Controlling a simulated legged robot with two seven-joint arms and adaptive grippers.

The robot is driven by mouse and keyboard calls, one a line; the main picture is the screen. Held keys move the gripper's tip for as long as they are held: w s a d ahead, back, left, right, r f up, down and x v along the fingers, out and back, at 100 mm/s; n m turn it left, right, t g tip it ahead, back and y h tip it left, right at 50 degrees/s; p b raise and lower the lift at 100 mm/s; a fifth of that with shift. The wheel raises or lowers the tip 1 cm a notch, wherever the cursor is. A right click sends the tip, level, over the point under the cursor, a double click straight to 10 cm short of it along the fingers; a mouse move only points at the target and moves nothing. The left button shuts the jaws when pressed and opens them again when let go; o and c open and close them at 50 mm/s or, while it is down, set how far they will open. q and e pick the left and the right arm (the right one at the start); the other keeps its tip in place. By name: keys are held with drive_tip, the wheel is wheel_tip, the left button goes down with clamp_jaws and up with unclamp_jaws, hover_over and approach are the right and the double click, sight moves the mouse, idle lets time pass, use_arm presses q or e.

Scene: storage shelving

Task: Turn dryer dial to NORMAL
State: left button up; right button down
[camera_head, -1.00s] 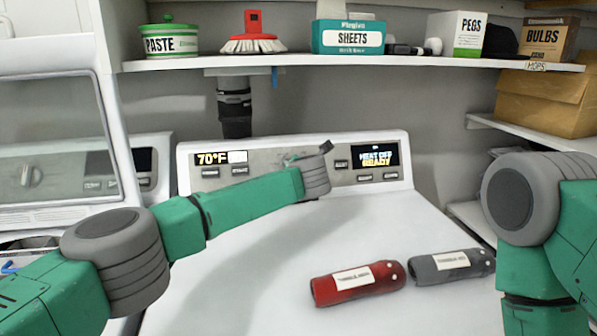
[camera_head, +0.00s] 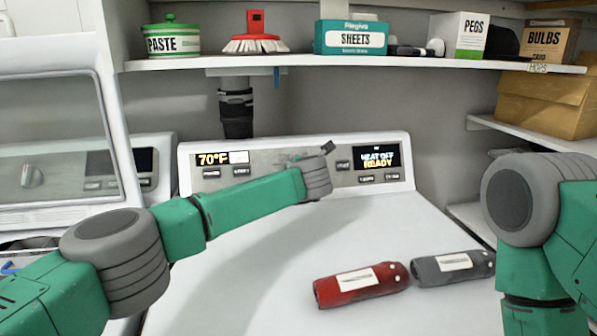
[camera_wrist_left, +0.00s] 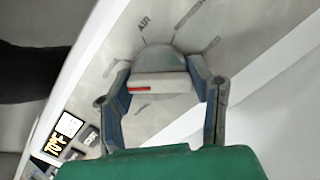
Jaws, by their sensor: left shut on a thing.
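The dryer's control panel (camera_head: 262,160) stands at the back of the white dryer top. The dial (camera_wrist_left: 160,84) shows in the left wrist view as a pale grip bar with a red mark at its left end. The label AIR is printed above it; other labels around it are too blurred to read. My left gripper (camera_wrist_left: 158,88) is shut on the dial, with one finger on each side of the bar. In the head view my left wrist hides the dial, and only a dark finger part (camera_head: 327,147) shows. My right gripper is out of view.
A red cylinder (camera_head: 360,286) and a grey cylinder (camera_head: 452,268) lie on the dryer top. One panel display (camera_head: 222,158) reads 70°F, the other (camera_head: 377,159) HEAT OFF READY. A shelf (camera_head: 350,63) with boxes runs above. My right arm is at the right.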

use_arm(q)
drive_tip(key=shift+d+r, duration=0.15)
drive_tip(key=shift+d, duration=0.1)
drive_tip(key=o, duration=1.2)
drive_tip(key=shift+s, duration=0.1)
drive_tip(key=shift+c, duration=0.2)
drive_tip(key=shift+s, duration=0.1)
drive_tip(key=v, duration=1.2)
